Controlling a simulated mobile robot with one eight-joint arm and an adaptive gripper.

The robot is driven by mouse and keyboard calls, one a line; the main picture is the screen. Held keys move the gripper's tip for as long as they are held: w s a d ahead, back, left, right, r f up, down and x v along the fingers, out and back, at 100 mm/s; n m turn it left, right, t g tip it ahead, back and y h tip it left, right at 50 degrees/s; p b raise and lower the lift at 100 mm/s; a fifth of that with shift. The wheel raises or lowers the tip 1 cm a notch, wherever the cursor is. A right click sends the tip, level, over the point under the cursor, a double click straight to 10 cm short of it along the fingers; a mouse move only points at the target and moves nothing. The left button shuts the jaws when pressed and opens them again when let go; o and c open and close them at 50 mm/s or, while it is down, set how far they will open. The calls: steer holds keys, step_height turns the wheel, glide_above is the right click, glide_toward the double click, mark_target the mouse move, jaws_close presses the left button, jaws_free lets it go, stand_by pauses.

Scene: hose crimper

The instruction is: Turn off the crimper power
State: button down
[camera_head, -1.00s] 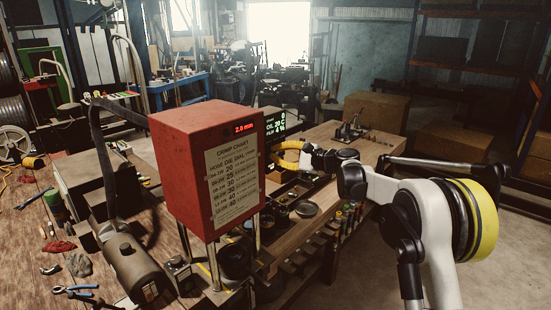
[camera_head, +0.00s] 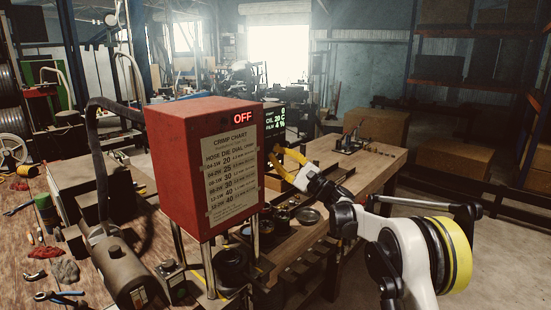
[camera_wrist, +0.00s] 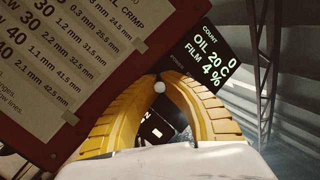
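The crimper's red box (camera_head: 200,165) stands on metal posts, with a crimp chart on its front. Its red display (camera_head: 242,118) reads "OFF". A black panel with green text (camera_head: 276,118) sits behind its right side. In the wrist view this panel (camera_wrist: 208,65) shows count 0, oil 20 C and film 4%. My gripper (camera_wrist: 159,76) has yellow fingers that curve together, their tips nearly meeting in front of the panel. A small white ball (camera_wrist: 159,87) shows just below the tips; I cannot tell whether they touch it.
A wooden workbench (camera_head: 375,175) runs to the right of the crimper. A dark hose (camera_head: 98,130) and a cylindrical motor (camera_head: 122,270) are at the left. Pliers (camera_head: 58,298) lie on the left bench. Cardboard boxes (camera_head: 375,128) stand behind.

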stand_by(0.3)
steer(key=c, duration=1.5)
jaws_free()
steer(key=shift+s, duration=0.1)
steer(key=shift+c, duration=0.2)
steer(key=v, duration=1.2)
steer(key=shift+a, duration=0.1)
